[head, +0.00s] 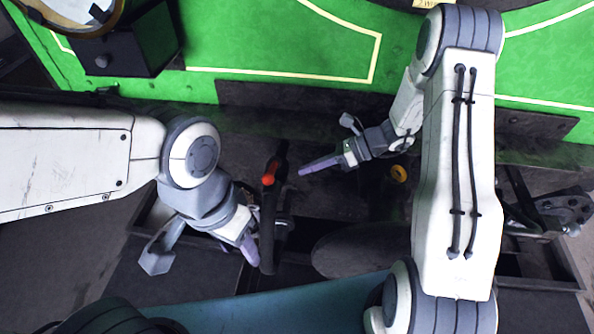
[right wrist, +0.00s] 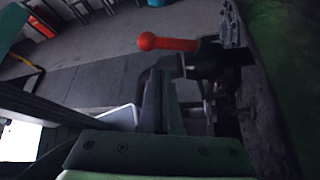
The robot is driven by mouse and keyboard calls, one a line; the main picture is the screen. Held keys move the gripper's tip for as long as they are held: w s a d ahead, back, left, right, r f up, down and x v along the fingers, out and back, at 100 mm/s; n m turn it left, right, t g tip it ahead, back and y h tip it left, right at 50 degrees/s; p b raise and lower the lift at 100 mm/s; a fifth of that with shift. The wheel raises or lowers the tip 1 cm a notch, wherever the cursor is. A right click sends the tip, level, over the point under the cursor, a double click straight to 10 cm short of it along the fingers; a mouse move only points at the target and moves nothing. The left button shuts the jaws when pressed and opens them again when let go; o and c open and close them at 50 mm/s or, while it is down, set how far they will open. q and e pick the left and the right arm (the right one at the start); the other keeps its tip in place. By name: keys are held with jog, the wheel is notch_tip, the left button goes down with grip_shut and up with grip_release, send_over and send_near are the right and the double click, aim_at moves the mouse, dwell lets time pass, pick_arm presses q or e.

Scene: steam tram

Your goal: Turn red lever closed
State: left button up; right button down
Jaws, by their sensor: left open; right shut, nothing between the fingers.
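The red lever (head: 269,174) shows in the head view as a short red handle among dark fittings below the green panel. In the right wrist view the red lever (right wrist: 168,44) lies roughly level, its ball end to the left, just beyond my fingers. My right gripper (head: 304,171) is shut and empty, its tips pointing left at the lever with a small gap seen from above. In the right wrist view its fingers (right wrist: 160,95) are together. My left gripper (head: 251,251) is open, below the lever in the picture, beside a dark upright bar (head: 267,235). I cannot tell whether it touches the bar.
The green panel (head: 270,40) with cream lines spans the back. A black box (head: 125,50) with a round gauge stands at upper left. A yellow ring fitting (head: 399,173) sits right of my right gripper. In the right wrist view, open grey floor (right wrist: 95,55) lies beyond the lever.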

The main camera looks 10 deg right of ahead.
aim_at(272, 171)
pick_arm(q)
jog(key=shift+r+p, duration=0.45)
jog(key=shift+r, duration=0.1)
pick_arm(e)
jog(key=x, duration=0.8)
jog(key=shift+a+f, duration=0.2)
jog(key=shift+a, duration=0.15)
pick_arm(q)
jog(key=shift+r, duration=0.15)
pick_arm(e)
jog(key=shift+d+r, duration=0.1)
